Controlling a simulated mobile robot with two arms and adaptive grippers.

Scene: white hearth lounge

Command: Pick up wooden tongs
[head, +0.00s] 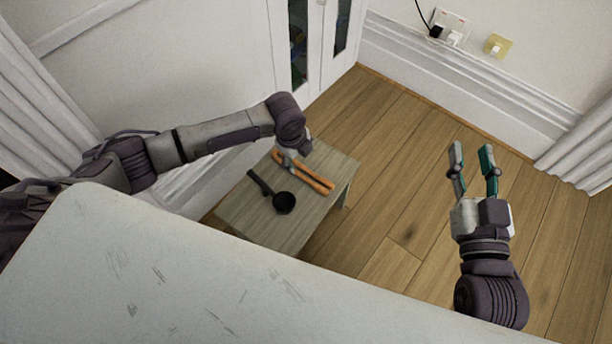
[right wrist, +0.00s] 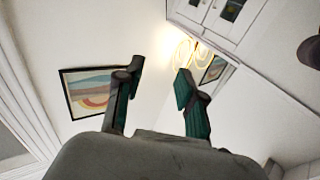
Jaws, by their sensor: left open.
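The wooden tongs (head: 316,182) lie on a small grey-green table (head: 265,226), near its far edge. They are orange-brown, with two long arms spread slightly apart. My left gripper (head: 288,160) is over the left part of the tongs, pointing down; it is open. The wrist hides much of its fingers, and I cannot tell whether they touch the tongs. My right gripper (head: 474,158) is open and empty, off to the right above the floor. Its two fingers also show apart in the right wrist view (right wrist: 158,88), with nothing between them.
A small black pan (head: 284,203) lies on the table, just nearer than the tongs. A large pale surface (head: 180,270) fills the foreground. A white cabinet (head: 310,45) stands behind the table. The wooden floor (head: 410,190) to the right is clear.

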